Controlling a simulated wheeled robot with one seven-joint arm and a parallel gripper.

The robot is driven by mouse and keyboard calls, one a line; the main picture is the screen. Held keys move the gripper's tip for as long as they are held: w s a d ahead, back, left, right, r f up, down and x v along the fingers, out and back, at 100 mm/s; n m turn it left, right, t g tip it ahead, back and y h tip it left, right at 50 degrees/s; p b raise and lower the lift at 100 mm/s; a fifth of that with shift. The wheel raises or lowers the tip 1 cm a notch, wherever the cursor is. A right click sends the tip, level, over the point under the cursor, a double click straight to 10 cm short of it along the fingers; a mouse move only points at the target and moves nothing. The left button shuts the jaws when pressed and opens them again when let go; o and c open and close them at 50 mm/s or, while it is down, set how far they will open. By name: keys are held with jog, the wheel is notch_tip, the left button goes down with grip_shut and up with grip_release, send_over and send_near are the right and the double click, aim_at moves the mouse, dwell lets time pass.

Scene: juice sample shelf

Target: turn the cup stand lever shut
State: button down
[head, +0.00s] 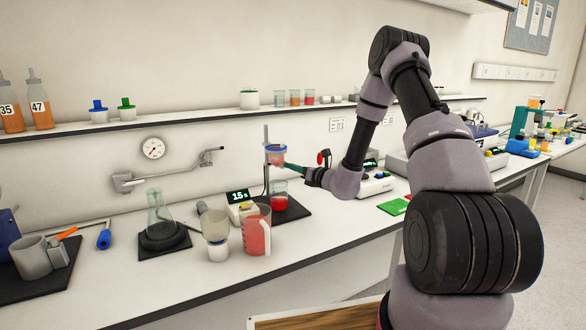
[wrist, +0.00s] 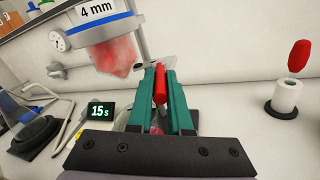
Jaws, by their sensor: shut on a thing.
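The cup stand (head: 266,134) has an upright rod on a dark base. Its cup shows in the wrist view (wrist: 112,35), with a blue and white "4 mm" band and red contents. The red lever (wrist: 160,84) sits below and right of the cup. My gripper (wrist: 160,72) has its teal fingers closed on this lever. In the head view my gripper (head: 291,168) reaches the stand from the right, and the lever is hidden. A beaker of red liquid (head: 280,202) stands below the cup. I cannot tell the valve's state.
A timer (head: 238,196) reading 15 s stands left of the stand. A red jug (head: 257,234), a clear cup (head: 216,240) and a flask (head: 160,212) on a black pad are at the front left. A green pad (head: 393,206) lies to the right.

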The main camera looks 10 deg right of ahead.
jog(key=shift+w+d+n+y, duration=0.1)
jog(key=shift+d+n+y, duration=0.1)
jog(key=shift+n+y, duration=0.1)
jog(key=shift+w+d+n+g+y, duration=0.35)
jog(key=shift+w+n+g+y, duration=0.65)
jog(key=shift+n+g, duration=1.3)
jog(key=shift+w+d+n+g+y, duration=0.4)
jog(key=shift+n+g+y, duration=1.15)
jog(key=shift+g, duration=1.5)
jog(key=shift+w+d+n+g+y, duration=0.3)
jog(key=shift+w+n+g+y, duration=0.7)
jog(key=shift+n+g, duration=1.25)
jog(key=shift+s+r+m+g+y, duration=0.1)
jog(key=shift+s+m+g+y, duration=0.15)
jog(key=shift+g, duration=0.25)
jog(key=c, duration=0.8)
grip_release()
jog(key=shift+c, duration=0.2)
jog(key=d, duration=1)
jog(key=shift+w+d, duration=0.35)
jog(key=shift+w, duration=0.05)
